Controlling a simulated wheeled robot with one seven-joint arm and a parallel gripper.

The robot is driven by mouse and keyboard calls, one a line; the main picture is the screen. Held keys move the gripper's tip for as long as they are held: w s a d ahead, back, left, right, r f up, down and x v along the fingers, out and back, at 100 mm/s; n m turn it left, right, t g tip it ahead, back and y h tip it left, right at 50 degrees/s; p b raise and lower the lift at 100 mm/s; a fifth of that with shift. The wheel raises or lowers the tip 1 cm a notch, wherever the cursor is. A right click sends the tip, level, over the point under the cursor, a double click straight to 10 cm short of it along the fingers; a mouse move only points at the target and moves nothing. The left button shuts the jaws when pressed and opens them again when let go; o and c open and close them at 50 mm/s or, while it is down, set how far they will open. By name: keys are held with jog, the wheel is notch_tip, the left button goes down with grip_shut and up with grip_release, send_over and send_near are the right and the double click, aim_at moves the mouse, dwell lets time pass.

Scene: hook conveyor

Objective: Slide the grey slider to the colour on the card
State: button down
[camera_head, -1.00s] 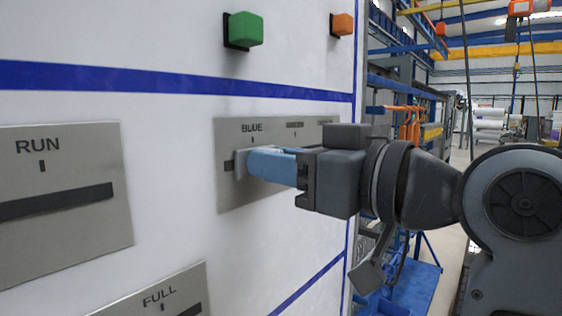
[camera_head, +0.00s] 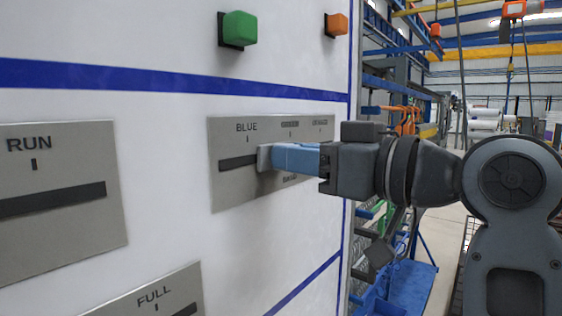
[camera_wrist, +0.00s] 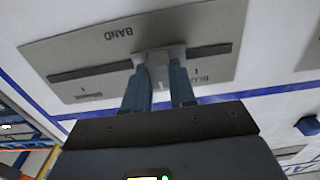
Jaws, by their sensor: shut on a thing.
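The grey slider (camera_head: 264,158) sits in the dark slot of a metal plate (camera_head: 228,190) on the white panel. In the head view it stands a little right of the BLUE mark, between it and the middle mark. The plate's other two labels, at the middle and right, are too blurred to read surely. My gripper (camera_head: 272,158) is shut on the slider with its blue fingers. In the wrist view the slider (camera_wrist: 158,68) shows between the two fingers, under the word BAND. No colour card shows in these frames.
A green block (camera_head: 240,28) and an orange block (camera_head: 337,24) stick out of the panel above. A RUN plate (camera_head: 60,235) is at left and a FULL plate (camera_head: 150,292) below. The panel's right edge is close to my arm.

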jog(key=w+d+b, duration=0.1)
jog(key=w+d, duration=0.6)
jog(key=w, duration=0.3)
jog(key=shift+d+b, duration=0.3)
jog(key=shift+d, duration=0.1)
jog(key=shift+w+r, duration=0.1)
jog(key=c, duration=0.9)
grip_release()
jog(key=shift+b+v, duration=0.8)
jog(key=shift+v, duration=3.1)
